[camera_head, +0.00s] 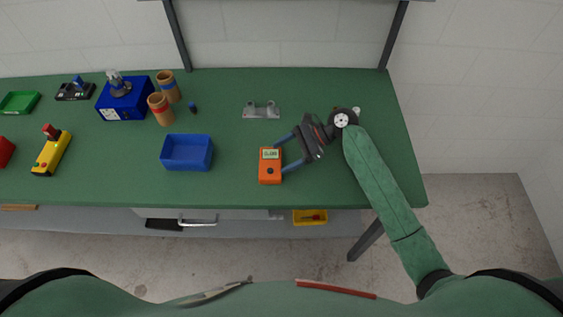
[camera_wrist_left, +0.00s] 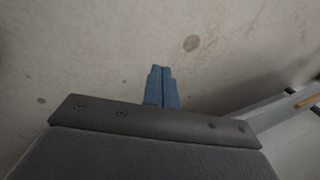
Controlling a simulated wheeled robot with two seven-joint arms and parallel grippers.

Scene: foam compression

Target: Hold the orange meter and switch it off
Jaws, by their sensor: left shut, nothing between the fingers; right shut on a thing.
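The orange meter (camera_head: 270,171) lies on the green table near its front edge in the head view. Its small display at the top shows dark digits, too small to read surely. A dark round spot is on its lower face. My right gripper (camera_head: 281,157) reaches in from the right, its two blue fingers on either side of the meter, shut on it. My left gripper (camera_wrist_left: 162,86) shows only in the left wrist view, its blue fingers together and empty. It is over bare floor; the meter is not in that view.
A blue open bin (camera_head: 187,153) stands left of the meter, and a grey metal bracket (camera_head: 261,111) lies behind it. A yellow box with a red knob (camera_head: 51,152) and a blue device (camera_head: 124,99) are further left. A yellow tray (camera_head: 310,217) sits below the table edge.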

